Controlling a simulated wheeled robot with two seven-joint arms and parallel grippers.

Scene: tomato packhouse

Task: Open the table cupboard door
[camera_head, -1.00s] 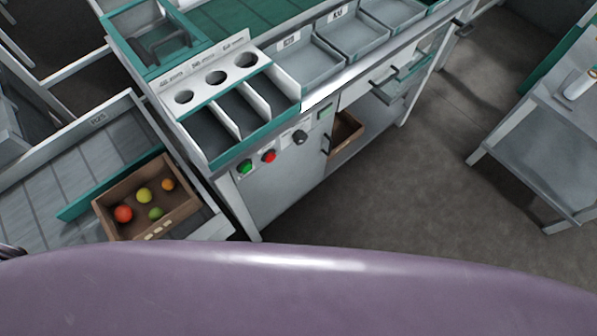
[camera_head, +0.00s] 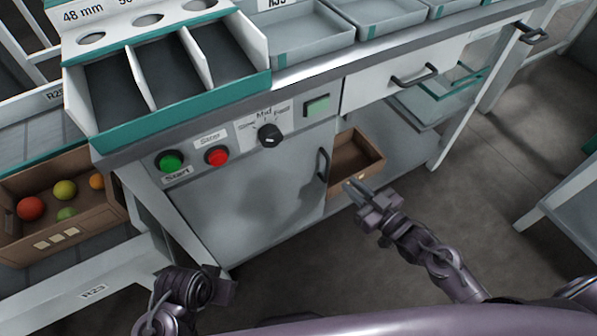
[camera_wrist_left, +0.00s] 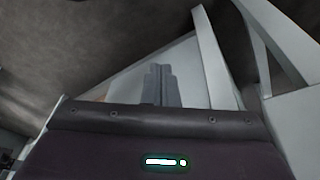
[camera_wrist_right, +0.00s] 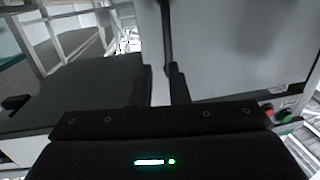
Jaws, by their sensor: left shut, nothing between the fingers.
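The grey cupboard door (camera_head: 245,195) is shut under the table's button panel. Its dark upright handle (camera_head: 323,165) is at the door's right edge. My right gripper (camera_head: 354,188) is open and empty, to the right of and below the handle and apart from it. In the right wrist view, the door (camera_wrist_right: 240,45) fills the right side, and the handle (camera_wrist_right: 167,40) stands beyond the spread fingers (camera_wrist_right: 161,85). My left gripper (camera_head: 230,288) is low in front of the table, left of the door. The left wrist view shows its fingers (camera_wrist_left: 161,85) together and empty.
A brown crate (camera_head: 372,150) sits in the open bay right of the door. A drawer handle (camera_head: 414,77) juts out above it. Start (camera_head: 170,162) and stop (camera_head: 217,156) buttons and a dial (camera_head: 269,135) are above the door. A produce crate (camera_head: 110,215) is at left.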

